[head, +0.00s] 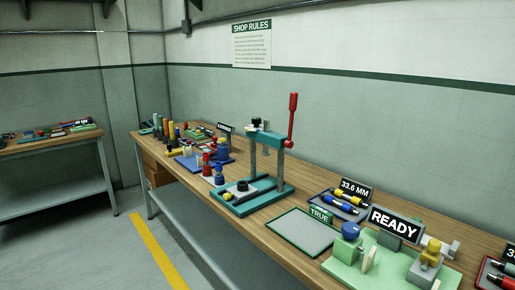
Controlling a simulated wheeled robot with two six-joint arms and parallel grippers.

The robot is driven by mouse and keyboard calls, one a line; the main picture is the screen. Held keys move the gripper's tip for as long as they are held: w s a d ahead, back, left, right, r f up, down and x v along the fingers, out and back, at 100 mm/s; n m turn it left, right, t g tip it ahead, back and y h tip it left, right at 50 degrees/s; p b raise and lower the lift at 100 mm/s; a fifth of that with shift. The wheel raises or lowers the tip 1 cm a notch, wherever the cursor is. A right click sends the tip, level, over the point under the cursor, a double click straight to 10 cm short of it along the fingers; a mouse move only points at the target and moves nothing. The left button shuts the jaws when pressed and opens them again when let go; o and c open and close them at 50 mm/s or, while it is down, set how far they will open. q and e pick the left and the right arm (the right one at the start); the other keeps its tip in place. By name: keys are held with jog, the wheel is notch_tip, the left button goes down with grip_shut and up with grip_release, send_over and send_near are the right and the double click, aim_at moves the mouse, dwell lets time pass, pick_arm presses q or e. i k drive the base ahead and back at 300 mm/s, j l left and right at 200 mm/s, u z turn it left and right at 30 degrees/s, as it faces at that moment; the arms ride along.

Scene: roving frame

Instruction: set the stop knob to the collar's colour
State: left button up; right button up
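A teal press (252,160) with a raised red-topped lever (291,118) stands on the long wooden bench. A small dark knob (256,121) sits at the top of its frame. A dark round piece (242,186) rests on its base. I cannot tell for certain which part is the stop knob. No collar is clearly identifiable; small coloured ring-shaped parts (207,163) in red and blue stand left of the press. Neither of my grippers is in view.
The wooden bench (285,238) runs along the wall. A grey tray (303,232) marked TRUE is empty. A green fixture (385,268) with a blue knob (350,230) and a READY sign (396,224) stands front right. Floor left of the bench (110,255) is clear.

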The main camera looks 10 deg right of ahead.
aim_at(256, 121)
jog(key=i+z, duration=0.2)
jog(key=z, duration=0.25)
jog(key=i+j+z, duration=0.15)
jog(key=z, duration=0.25)
jog(key=i, duration=0.05)
